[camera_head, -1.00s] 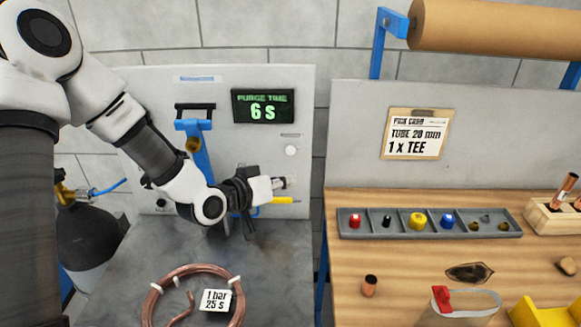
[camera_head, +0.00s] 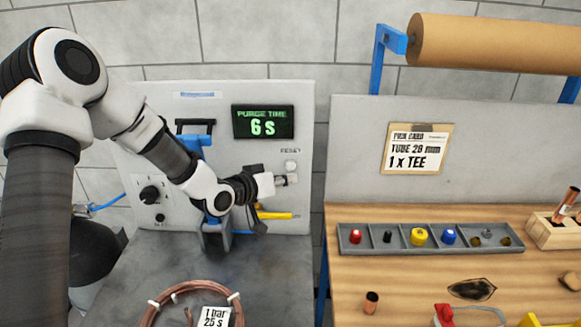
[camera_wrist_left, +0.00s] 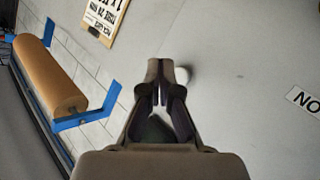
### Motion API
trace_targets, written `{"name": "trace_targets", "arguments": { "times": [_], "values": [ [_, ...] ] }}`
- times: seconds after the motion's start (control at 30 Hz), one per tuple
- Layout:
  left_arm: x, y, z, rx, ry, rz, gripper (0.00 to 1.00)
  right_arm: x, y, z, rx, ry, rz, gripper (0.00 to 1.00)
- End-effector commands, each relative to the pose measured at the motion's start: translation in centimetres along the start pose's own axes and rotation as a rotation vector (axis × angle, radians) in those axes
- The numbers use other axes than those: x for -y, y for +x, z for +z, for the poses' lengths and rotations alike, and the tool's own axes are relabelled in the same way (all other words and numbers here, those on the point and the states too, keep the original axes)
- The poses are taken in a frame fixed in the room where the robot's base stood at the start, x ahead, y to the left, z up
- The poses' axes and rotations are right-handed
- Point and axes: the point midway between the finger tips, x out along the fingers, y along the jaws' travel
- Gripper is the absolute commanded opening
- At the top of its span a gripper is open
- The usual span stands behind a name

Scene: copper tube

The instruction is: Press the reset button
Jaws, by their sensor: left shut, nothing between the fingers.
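The reset button (camera_head: 291,166) is a small white round knob on the grey panel, under a RESET label (camera_head: 290,150). My left gripper (camera_head: 288,180) is shut and empty, its tips just below the button in the head view. In the left wrist view, the shut fingers (camera_wrist_left: 160,68) point at the panel. The white button (camera_wrist_left: 183,75) shows just right of the fingertips there, partly hidden by them. I cannot tell whether the tips touch the panel or button. My right gripper is not in view.
A display (camera_head: 263,122) reading PURGE TIME 6 s is above the button. A yellow-handled part (camera_head: 275,216) sits below my left gripper. A copper coil (camera_head: 160,305) lies on the grey bench. A parts tray (camera_head: 360,245) is on the wooden bench to the right.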

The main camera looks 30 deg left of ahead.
Motion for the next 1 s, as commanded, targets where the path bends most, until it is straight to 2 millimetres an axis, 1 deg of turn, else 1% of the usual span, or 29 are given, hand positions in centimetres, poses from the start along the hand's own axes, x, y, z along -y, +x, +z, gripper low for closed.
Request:
{"name": "trace_targets", "arguments": {
  "times": [0.1,0.23,1.0],
  "values": [
    [0.58,0.77,-0.51,0.001,0.001,-0.001,0.00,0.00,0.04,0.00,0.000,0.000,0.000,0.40],
    [0.81,1.10,-0.74,0.001,0.000,-0.001,0.00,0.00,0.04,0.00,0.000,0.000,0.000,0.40],
    [0.81,1.10,-0.78,0.001,0.000,-0.001,0.00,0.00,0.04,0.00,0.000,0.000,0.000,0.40]
  ]
}}
